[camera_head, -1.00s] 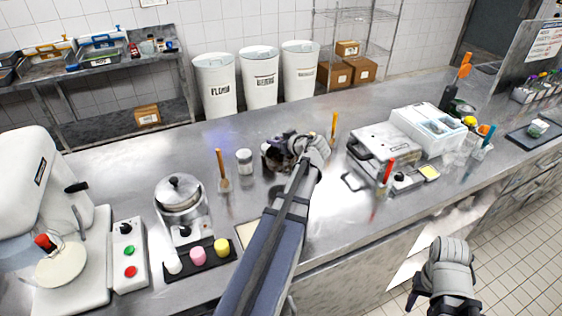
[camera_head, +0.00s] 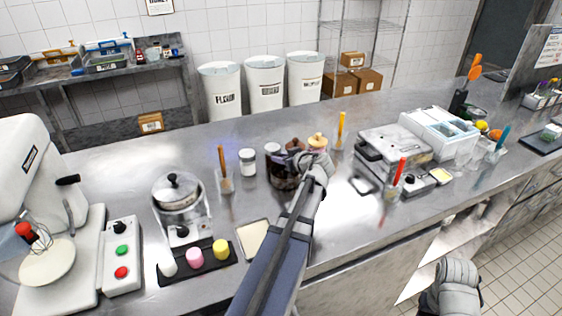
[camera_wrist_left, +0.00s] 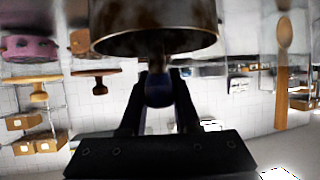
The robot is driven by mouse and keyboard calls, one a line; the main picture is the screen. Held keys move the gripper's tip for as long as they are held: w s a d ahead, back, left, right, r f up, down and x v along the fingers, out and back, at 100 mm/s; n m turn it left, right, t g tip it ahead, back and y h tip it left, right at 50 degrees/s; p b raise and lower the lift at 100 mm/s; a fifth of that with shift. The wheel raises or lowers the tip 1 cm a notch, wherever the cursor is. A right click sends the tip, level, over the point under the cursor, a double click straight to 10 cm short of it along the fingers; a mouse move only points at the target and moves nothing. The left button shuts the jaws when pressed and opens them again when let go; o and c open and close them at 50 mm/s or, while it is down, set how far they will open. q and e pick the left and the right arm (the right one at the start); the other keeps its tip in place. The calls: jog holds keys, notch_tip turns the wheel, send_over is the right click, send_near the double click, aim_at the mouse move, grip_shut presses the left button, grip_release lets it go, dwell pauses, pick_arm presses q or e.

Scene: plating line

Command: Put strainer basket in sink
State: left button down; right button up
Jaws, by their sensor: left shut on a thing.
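A dark metal round vessel (camera_head: 284,180) is at my left gripper (camera_head: 308,168), over the middle of the counter. In the left wrist view the vessel (camera_wrist_left: 155,25) fills the top, with a brownish worn rim. My left gripper (camera_wrist_left: 160,92) is shut on its handle, a dark piece below the rim. I cannot tell whether this vessel is the strainer basket, or whether it touches the counter. My right gripper (camera_head: 457,285) is low at the right, beyond the counter's front edge; its fingers are not clear. I cannot pick out a sink in these views.
Wooden-handled tools, a brown knob (camera_head: 295,145) and a tan knob (camera_head: 317,141), stand just behind the vessel. A jar (camera_head: 247,162) and upright spatula (camera_head: 224,170) are to its left. A press (camera_head: 395,146) and white box (camera_head: 440,133) stand right.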

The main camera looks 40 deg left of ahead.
pick_arm(q)
jog(key=c, duration=0.6)
grip_release()
jog(key=shift+c, duration=0.2)
jog(key=shift+d+r, duration=0.15)
jog(key=shift+r, duration=0.1)
jog(key=p+v, duration=0.5)
jog(key=v, duration=0.6)
jog(key=shift+s+d, duration=0.15)
jog(key=shift+d, duration=0.15)
